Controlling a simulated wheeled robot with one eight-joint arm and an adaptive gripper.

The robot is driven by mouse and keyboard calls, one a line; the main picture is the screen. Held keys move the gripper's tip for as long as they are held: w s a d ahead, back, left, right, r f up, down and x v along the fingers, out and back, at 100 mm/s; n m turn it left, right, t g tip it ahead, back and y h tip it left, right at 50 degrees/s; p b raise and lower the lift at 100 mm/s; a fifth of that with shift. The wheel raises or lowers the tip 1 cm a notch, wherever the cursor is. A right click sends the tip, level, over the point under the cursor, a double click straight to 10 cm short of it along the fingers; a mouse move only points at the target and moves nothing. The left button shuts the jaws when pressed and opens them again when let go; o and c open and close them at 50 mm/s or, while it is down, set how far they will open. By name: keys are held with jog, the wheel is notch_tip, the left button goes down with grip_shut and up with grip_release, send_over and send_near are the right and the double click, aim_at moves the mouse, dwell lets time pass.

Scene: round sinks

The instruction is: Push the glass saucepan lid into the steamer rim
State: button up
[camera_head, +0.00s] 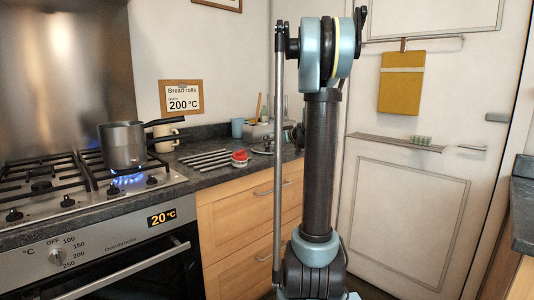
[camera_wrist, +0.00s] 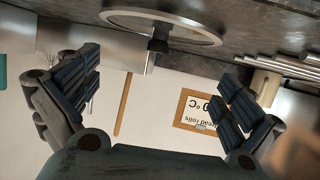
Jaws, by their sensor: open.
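The glass saucepan lid (camera_wrist: 213,37) lies near the top of the wrist view, with a metal rim and a dark knob (camera_wrist: 158,45). In the head view the lid (camera_head: 262,150) appears on the counter, partly hidden by my arm. My gripper (camera_wrist: 162,97) is open and empty, its fingers wide apart, with the lid ahead between and beyond them. No finger visibly touches the lid.
A blue flame (camera_head: 128,180) burns under the pot. On the counter are a metal rack (camera_head: 206,159), a red round item (camera_head: 239,157), a cream mug (camera_head: 165,138) and a blue mug (camera_head: 237,128). A recipe card (camera_head: 181,97) is on the back wall.

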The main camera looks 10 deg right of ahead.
aim_at(269, 149)
jog(key=shift+d+f+x, duration=0.1)
jog(key=shift+d+x, duration=0.05)
jog(key=shift+x, duration=1.65)
jog(key=shift+d+f+x, duration=0.1)
jog(key=shift+d+x, duration=0.05)
jog(key=shift+x, duration=1.65)
jog(key=shift+s, duration=0.1)
grip_shut()
